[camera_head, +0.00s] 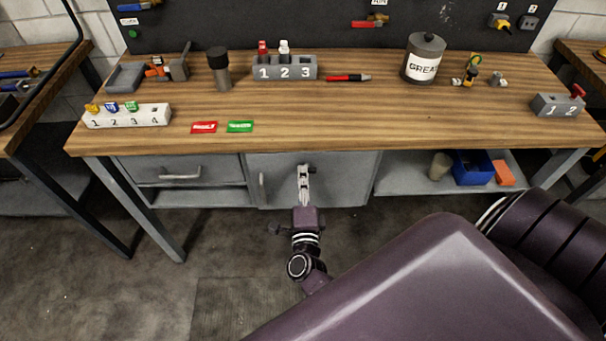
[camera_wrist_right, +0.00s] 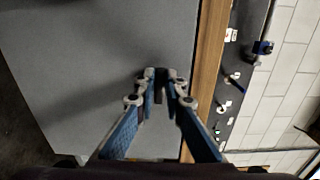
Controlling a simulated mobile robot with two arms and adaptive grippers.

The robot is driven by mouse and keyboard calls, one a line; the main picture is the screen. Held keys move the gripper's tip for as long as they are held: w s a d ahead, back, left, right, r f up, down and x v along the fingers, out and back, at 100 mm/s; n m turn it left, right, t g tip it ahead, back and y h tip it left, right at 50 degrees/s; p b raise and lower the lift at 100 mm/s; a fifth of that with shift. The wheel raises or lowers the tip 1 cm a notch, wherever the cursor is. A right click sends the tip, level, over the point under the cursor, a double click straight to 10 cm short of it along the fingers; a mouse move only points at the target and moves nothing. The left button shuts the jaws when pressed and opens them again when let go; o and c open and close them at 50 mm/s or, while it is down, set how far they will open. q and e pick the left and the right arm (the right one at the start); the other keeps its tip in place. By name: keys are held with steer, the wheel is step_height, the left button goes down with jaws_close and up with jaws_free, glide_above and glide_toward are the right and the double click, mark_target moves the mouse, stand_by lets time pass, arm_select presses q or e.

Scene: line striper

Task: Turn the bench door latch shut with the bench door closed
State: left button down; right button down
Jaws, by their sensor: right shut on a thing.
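The grey bench door (camera_head: 345,185) is under the middle of the wooden bench and looks closed, flush with the cabinet front. Its vertical handle (camera_head: 262,186) is on the left side. My right gripper (camera_head: 306,170) is at the top middle of the door, with its fingers shut on a small dark latch (camera_head: 312,169). In the right wrist view the fingers meet around the dark latch (camera_wrist_right: 161,83), near the bench's wooden edge. The fingers cover most of the latch, so I cannot tell its exact angle. My left gripper is not in view.
A drawer (camera_head: 180,172) with a handle is left of the door. An open shelf (camera_head: 400,184) on the right holds a blue bin (camera_head: 472,168), a cup and an orange block. The benchtop (camera_head: 330,120) overhangs above and carries numbered racks and a grease can (camera_head: 423,58). The floor in front is clear.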

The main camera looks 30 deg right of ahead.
steer(key=shift+n, duration=0.3)
steer(key=c, duration=2)
jaws_free()
